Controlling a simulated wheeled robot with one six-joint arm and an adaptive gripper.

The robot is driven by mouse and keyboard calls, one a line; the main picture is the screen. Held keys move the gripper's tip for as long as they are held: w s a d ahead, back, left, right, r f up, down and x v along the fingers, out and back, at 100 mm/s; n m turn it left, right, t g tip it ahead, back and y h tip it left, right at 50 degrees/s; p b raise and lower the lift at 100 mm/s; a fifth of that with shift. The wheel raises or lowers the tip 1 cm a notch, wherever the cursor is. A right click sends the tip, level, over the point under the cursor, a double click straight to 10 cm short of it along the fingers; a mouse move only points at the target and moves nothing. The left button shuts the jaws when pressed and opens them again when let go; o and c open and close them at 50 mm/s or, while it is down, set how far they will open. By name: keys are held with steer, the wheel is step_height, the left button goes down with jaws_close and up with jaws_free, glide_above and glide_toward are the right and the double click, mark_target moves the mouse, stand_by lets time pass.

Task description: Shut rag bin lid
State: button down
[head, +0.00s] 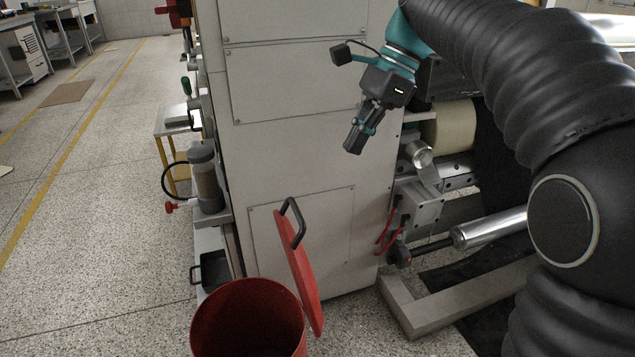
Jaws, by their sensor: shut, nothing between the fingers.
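The red rag bin (206,330) stands on the floor at the bottom of the head view, and its lower part is cut off by the frame edge. Its open mouth faces up, and the inside looks dark red. The red lid (303,280) stands nearly upright at the bin's right rim, open, leaning slightly. A black handle (292,222) sits on the lid's upper part. My gripper (354,147) is shut and empty. It appears above and to the right of the lid in the picture, pointing down and left, and apart from it.
A large pale machine cabinet (290,140) stands behind the bin and lid. Rollers, red hoses and a metal bracket (418,205) are at its right side. A grey cylinder unit (205,178) and a small yellow-legged table (172,128) stand left. The floor farther left is open.

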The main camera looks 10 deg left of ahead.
steer(key=s+a+r+b+x, duration=0.1)
steer(key=a+b+x, duration=0.1)
steer(key=x, duration=1)
steer(key=shift+s+a+f+b, duration=0.15)
steer(key=shift+s+a+b, duration=0.1)
steer(key=shift+a+b, duration=0.1)
